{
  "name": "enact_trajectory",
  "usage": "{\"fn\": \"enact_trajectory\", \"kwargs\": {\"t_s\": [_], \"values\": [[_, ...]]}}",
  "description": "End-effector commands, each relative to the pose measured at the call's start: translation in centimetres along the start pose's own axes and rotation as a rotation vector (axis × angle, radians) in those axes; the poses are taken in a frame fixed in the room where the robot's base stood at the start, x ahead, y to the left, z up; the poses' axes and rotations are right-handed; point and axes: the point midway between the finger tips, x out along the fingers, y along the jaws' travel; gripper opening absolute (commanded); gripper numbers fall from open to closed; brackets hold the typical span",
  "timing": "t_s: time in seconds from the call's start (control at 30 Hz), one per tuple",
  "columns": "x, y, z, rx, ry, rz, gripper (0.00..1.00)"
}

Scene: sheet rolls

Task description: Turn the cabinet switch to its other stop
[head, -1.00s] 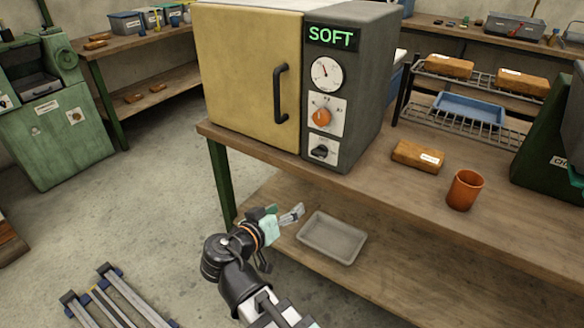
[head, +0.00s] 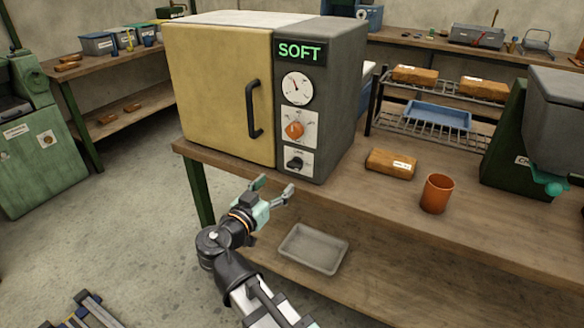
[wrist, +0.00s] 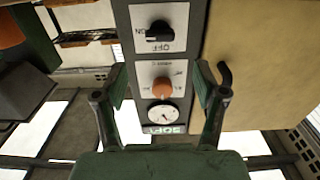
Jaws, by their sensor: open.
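The cabinet (head: 222,95) has a yellow door and a grey control panel on the right, and stands on the workbench. Its black switch (head: 296,161) is the lowest control on the panel. In the wrist view, which is upside down, the switch (wrist: 158,30) sits on a white plate marked ON and OFF; its white mark points toward the OFF side. My gripper (head: 276,187) is open and empty, in front of and below the panel, apart from the switch. In the wrist view its fingers (wrist: 158,90) spread to either side of the panel.
Above the switch are an orange knob (head: 294,130), a gauge (head: 297,86) and a green SOFT display (head: 299,52). A black door handle (head: 254,108) sticks out left of the panel. An orange cup (head: 437,194) and a brick (head: 391,164) stand right. A grey tray (head: 313,249) lies on the lower shelf.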

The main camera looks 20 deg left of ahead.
Motion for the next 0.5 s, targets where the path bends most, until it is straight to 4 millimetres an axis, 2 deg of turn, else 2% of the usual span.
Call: {"fn": "enact_trajectory", "kwargs": {"t_s": [0.03, 0.2, 0.5], "values": [[1.2, 0.0, 0.0, 0.0, 0.0, 0.004, 0.71], [4.6, -0.1, 0.0, -0.001, 0.0, 0.003, 0.71], [8.6, 0.0, 0.0, -0.001, 0.0, 0.002, 0.71]]}}
